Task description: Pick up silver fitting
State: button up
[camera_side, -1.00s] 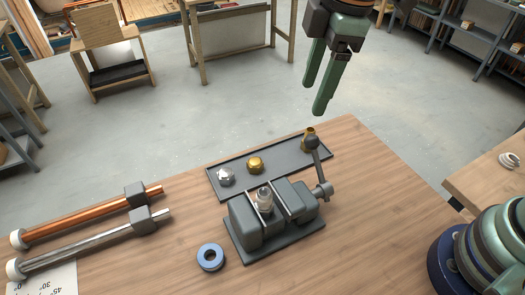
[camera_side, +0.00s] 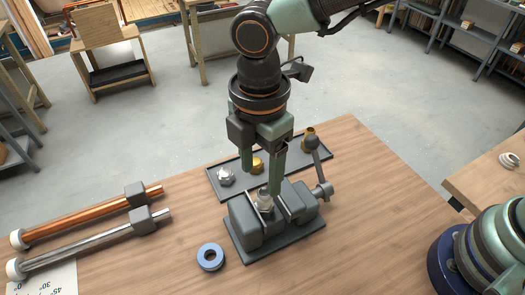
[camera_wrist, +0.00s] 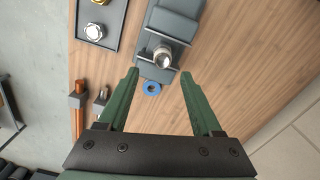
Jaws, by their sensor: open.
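A silver hex fitting (camera_side: 226,176) sits on the left end of the dark tray (camera_side: 213,189); it also shows at the upper left of the wrist view (camera_wrist: 94,32). A second silver fitting (camera_side: 265,203) stands upright between the vise jaws, partly behind a finger; the wrist view shows it (camera_wrist: 163,56) just beyond the fingertips, between them. My gripper (camera_side: 261,180) points down over the vise (camera_side: 245,222), its fingers spread. In the wrist view the space between the fingertips (camera_wrist: 160,72) is empty. I cannot tell whether a finger touches the vise.
A brass fitting (camera_side: 257,163) and a taller brass piece (camera_side: 309,133) are on the tray. The vise handle (camera_side: 318,165) rises on the right. A blue ring (camera_side: 210,257) lies in front. A copper pipe (camera_side: 90,217) and a silver pipe (camera_side: 90,247) lie left. Right-front tabletop is clear.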

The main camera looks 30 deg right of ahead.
aim_at(265, 192)
jog(key=f, duration=0.5)
jog(key=shift+s+d+f, duration=0.1)
jog(key=shift+d, duration=0.25)
grip_shut()
